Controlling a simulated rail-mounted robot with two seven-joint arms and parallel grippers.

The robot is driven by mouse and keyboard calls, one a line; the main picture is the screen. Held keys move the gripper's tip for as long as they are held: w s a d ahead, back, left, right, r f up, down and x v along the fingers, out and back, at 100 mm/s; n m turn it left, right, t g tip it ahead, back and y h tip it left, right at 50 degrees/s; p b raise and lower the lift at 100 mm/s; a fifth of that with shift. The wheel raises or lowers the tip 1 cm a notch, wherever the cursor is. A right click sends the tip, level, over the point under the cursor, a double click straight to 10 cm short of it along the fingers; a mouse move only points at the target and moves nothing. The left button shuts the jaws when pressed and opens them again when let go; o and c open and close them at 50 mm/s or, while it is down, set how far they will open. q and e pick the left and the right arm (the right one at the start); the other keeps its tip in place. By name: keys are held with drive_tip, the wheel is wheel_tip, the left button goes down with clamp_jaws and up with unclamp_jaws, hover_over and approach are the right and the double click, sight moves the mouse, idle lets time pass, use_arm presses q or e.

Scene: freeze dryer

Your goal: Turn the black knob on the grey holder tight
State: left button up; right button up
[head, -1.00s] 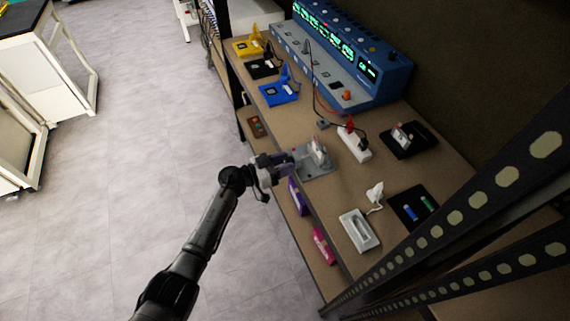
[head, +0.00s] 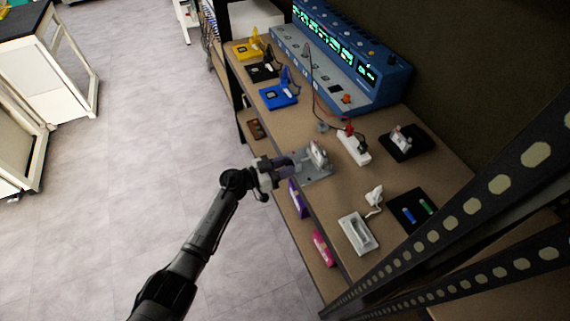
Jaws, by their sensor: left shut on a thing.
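The grey holder (head: 316,168) sits on the brown bench near its front edge, with a pale upright part (head: 318,153) standing on it. My left gripper (head: 287,164) reaches in from the left at the holder's front side. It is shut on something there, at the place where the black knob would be. The knob itself is hidden by the fingers. My right gripper is not in view.
A white power strip (head: 353,147) lies behind the holder. A grey tray (head: 359,232) and a black mat (head: 407,220) with small tubes lie to the right. A blue instrument (head: 350,62) stands at the back. Dark slotted posts (head: 470,200) cross the right side.

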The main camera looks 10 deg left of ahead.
use_arm(q)
drive_tip(key=shift+m, duration=1.1)
drive_tip(key=o, duration=0.6)
drive_tip(key=shift+a, duration=0.1)
drive_tip(key=shift+o, duration=0.2)
drive_tip(key=p+v, duration=0.4)
drive_tip(key=v, duration=0.9)
drive_tip(key=shift+s+a, duration=0.2)
drive_tip(key=shift+a, duration=0.1)
